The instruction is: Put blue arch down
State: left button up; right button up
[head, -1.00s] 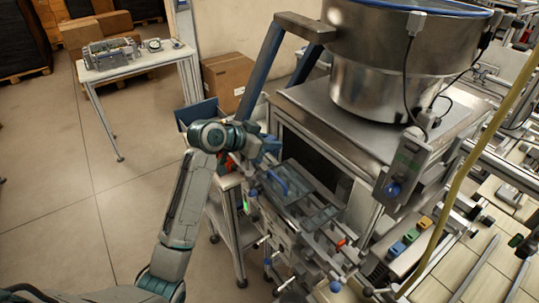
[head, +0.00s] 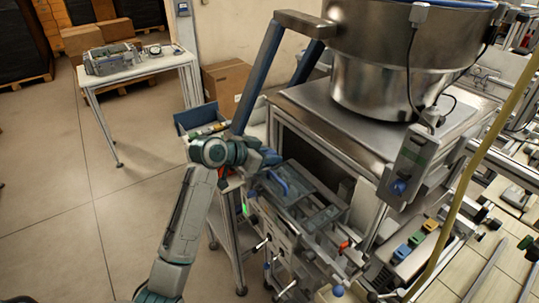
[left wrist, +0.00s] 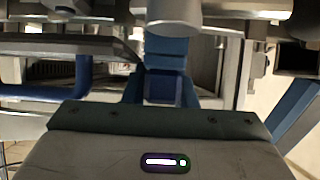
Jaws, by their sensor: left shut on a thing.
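In the left wrist view the piece shows just ahead of the wrist casing, below a grey cylinder. Its outline merges with the blue fingers, and I cannot tell whether it touches anything below. In the head view the wrist and fingers mostly hide it. My right gripper is not in view.
A large metal bowl (head: 385,80) stands on the machine's cabinet (head: 320,107). A blue bin (head: 181,122) sits behind my left wrist. A side table (head: 150,66) with equipment stands at the back left. The floor at the left is clear.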

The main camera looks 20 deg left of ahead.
pick_arm(q)
jog(key=o, duration=0.9)
jog(key=shift+f, duration=0.35)
jog(key=shift+o, duration=0.5)
jog(key=shift+w+a+f, duration=0.1)
jog(key=shift+w+a, duration=0.05)
jog(key=shift+a, duration=0.1)
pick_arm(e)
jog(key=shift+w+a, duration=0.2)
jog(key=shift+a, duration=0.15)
pick_arm(q)
jog(key=shift+d, duration=0.1)
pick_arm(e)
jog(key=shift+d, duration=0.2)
